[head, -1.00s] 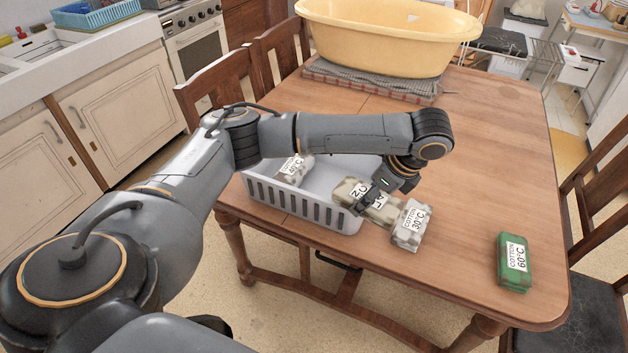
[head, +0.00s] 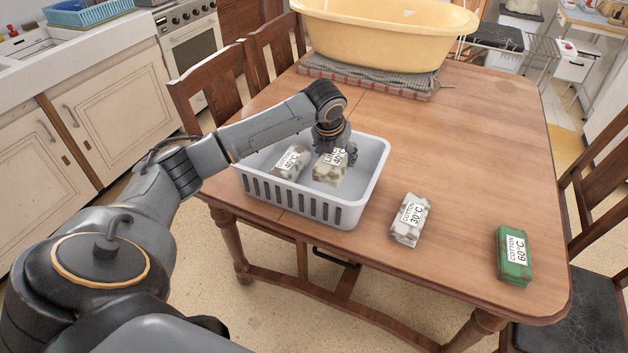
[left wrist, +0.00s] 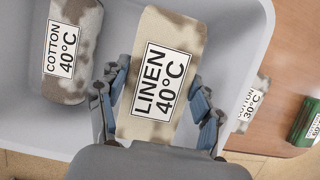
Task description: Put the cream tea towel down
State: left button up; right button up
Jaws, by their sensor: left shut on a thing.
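The cream tea towel, a folded mottled bundle labelled LINEN 40°C (head: 327,176), is over the right part of the inside of the pale grey basket (head: 349,215). It also shows in the left wrist view (left wrist: 180,35). My left gripper (head: 337,156) is shut on it, with one finger on each side in the left wrist view (left wrist: 160,78). I cannot tell whether the towel touches the basket floor. A grey-brown bundle labelled COTTON 40°C (head: 290,161) lies in the basket, left of the towel with a gap between them. My right gripper is not in view.
On the wooden table (head: 455,150), a COTTON 30°C bundle (head: 409,220) lies right of the basket, and a green COTTON 60°C bundle (head: 514,257) farther right. A yellow tub (head: 385,35) stands on a folded cloth (head: 365,82) at the back. Chairs flank the table.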

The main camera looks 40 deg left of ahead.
aim_at(329, 165)
pick_arm(q)
notch_tip(329, 165, down, 10)
jog(key=shift+r, duration=0.1)
dwell(0.4)
jog(key=shift+s, duration=0.1)
jog(key=o, duration=1.2)
jog(key=shift+c, duration=0.2)
jog(key=v, duration=1.2)
jog(key=shift+a+p, duration=0.1)
jog(key=shift+p, duration=0.3)
